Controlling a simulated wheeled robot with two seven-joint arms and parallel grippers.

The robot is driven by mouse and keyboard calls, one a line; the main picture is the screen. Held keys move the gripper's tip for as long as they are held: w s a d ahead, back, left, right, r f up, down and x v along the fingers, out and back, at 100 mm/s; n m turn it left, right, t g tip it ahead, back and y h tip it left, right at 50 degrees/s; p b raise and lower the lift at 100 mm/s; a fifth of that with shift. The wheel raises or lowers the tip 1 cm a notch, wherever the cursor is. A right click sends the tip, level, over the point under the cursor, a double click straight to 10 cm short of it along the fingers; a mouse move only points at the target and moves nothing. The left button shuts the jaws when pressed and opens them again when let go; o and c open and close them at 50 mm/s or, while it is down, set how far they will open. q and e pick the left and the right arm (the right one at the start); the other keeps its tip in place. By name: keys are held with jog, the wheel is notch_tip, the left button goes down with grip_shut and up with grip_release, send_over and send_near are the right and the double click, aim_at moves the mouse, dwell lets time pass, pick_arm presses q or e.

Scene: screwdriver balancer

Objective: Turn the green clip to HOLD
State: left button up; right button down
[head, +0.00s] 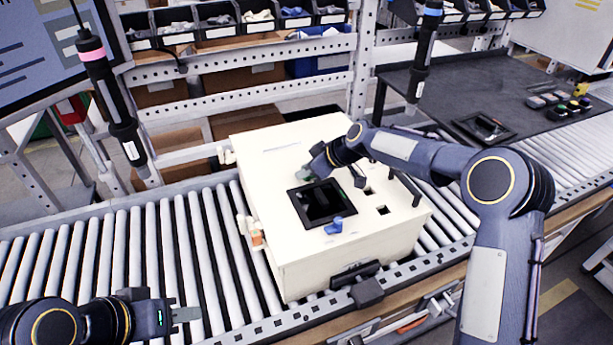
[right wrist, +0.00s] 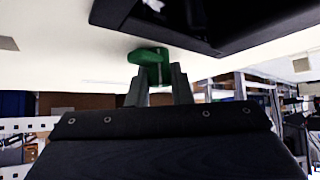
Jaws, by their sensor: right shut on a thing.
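The green clip (right wrist: 150,57) sits on the top face of the cream box (head: 283,250), just behind the black-framed opening (head: 322,203). In the right wrist view its rounded lever points left. My right gripper (right wrist: 160,78) is shut on the clip, with one grey finger at each side of its lower part. In the head view my right gripper (head: 308,174) hides much of the clip. No HOLD marking is readable. My left gripper (head: 188,314) is away from the box, above the rollers at lower left; its finger gap cannot be made out.
A blue clip (head: 333,227) sits in front of the opening. The box stands on a roller conveyor (head: 170,235). Screwdrivers hang at left (head: 112,95) and at top right (head: 424,50). A dark bench (head: 480,85) is at back right. Rollers left of the box are clear.

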jog(key=shift+f+m+t+h+b, duration=0.15)
jog(key=shift+m+t+h+b, duration=0.25)
jog(key=shift+m+t+b, duration=0.4)
jog(key=shift+m+t+h, duration=0.3)
jog(key=shift+m+h, duration=0.1)
jog(key=shift+m, duration=0.6)
jog(key=m+t+h, duration=0.1)
jog(key=m+h, duration=0.1)
jog(key=m+t+h, duration=0.1)
jog(key=m, duration=0.2)
jog(key=shift+a+r+h, duration=0.15)
jog(key=shift+r+h, duration=0.05)
jog(key=shift+h, duration=0.2)
pick_arm(q)
notch_tip(320, 180, down, 3)
jog(key=shift+r, duration=0.1)
pick_arm(e)
jog(key=m+h, duration=0.2)
jog(key=m, duration=0.1)
jog(key=m+h, duration=0.2)
jog(key=m, duration=0.1)
jog(key=shift+d+m+h, duration=0.2)
jog(key=shift+m+h, duration=0.1)
jog(key=shift+h, duration=0.1)
jog(key=shift+f, duration=0.1)
jog(key=c, duration=1.3)
grip_release()
